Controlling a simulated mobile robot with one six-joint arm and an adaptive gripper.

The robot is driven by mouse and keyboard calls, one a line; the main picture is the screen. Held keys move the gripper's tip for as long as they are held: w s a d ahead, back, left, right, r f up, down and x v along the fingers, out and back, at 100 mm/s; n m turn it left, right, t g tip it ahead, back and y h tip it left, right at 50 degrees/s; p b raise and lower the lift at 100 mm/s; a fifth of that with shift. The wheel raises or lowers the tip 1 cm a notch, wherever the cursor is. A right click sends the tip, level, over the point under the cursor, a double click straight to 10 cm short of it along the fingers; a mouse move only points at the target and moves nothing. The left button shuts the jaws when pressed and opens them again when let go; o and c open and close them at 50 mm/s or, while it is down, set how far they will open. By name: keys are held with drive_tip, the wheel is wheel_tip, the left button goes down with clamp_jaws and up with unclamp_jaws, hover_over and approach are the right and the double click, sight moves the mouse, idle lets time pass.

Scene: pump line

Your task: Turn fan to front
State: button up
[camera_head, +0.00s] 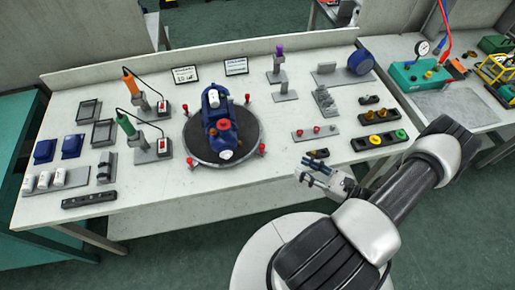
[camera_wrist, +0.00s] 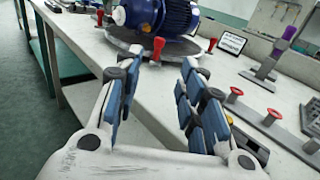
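The blue pump (camera_head: 220,122) sits on a round dark turntable (camera_head: 196,150) in the middle of the bench, with several red knobs (camera_head: 263,149) around the rim. No part clearly looks like a fan; which part of the pump is the fan I cannot tell. In the wrist view the blue ribbed pump body (camera_wrist: 172,15) shows at the top, beyond my gripper, on the turntable (camera_wrist: 120,42). My gripper (camera_head: 308,164) is at the bench's front edge, right of the turntable and apart from it. In the wrist view its fingers (camera_wrist: 153,80) are spread, with nothing between them.
Two screwdriver-like tools, orange (camera_head: 130,80) and green (camera_head: 126,125), stand left of the turntable. A grey plate with red knobs (camera_head: 314,132) and a dark block with coloured caps (camera_head: 379,140) lie to the right. Bare bench lies between turntable and gripper.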

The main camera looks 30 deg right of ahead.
sight(262, 145)
drive_tip(key=b+x, duration=0.1)
drive_tip(key=x, duration=1.6)
drive_tip(key=shift+w+b, duration=0.15)
drive_tip(key=shift+b, duration=0.25)
clamp_jaws()
drive_tip(key=shift+f, duration=0.1)
